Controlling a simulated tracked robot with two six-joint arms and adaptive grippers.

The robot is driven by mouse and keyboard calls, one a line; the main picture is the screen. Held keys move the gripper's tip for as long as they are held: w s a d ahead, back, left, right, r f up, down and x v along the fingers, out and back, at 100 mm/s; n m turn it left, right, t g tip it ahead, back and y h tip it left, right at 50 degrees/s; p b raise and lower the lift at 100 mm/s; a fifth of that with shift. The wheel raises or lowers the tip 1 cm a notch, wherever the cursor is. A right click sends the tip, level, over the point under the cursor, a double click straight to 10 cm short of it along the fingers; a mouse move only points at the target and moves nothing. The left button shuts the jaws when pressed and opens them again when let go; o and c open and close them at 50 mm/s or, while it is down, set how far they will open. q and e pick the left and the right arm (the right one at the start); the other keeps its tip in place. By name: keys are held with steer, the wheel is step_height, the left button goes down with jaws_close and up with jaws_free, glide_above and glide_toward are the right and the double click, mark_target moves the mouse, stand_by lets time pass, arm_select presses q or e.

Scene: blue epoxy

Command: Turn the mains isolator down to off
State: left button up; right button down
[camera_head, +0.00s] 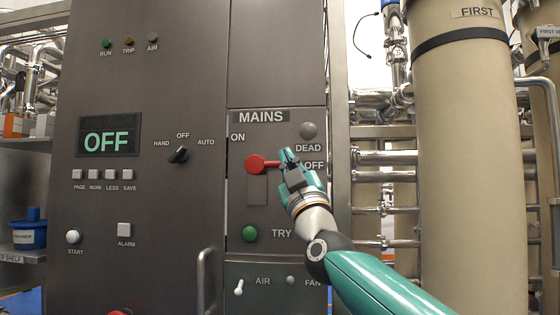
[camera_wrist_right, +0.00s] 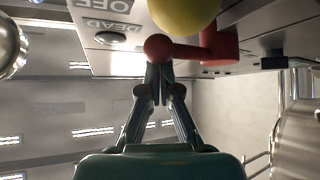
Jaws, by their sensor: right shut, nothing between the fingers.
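The mains isolator is on the grey panel. Its red handle (camera_head: 256,163) has a round boss at the left and a bar pointing right, toward the OFF label (camera_head: 314,166). The ON label (camera_head: 238,137) is up and left. My right gripper (camera_head: 287,156) is shut and empty at the bar's right end, covering part of it. In the right wrist view the handle (camera_wrist_right: 218,45) ends in a red ball (camera_wrist_right: 158,47) just beyond my closed fingertips (camera_wrist_right: 158,70); I cannot tell whether they touch. My left gripper is not in view.
A grey DEAD lamp (camera_head: 308,130) is above right of the handle; a green TRY button (camera_head: 250,233) is below. A rotary selector (camera_head: 178,154) and lit OFF display (camera_head: 107,136) are left. A vertical grab handle (camera_head: 204,280) sticks out lower down.

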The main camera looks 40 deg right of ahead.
mark_target(282, 142)
steer(key=shift+f, duration=0.1)
stand_by(0.3)
steer(key=s+a+f+p, duration=0.1)
steer(key=s+a+f, duration=0.2)
steer(key=s+a, duration=0.2)
steer(key=shift+s+a+f+p, duration=0.3)
steer(key=shift+s+a+p, duration=0.1)
steer(key=shift+s, duration=0.4)
stand_by(0.4)
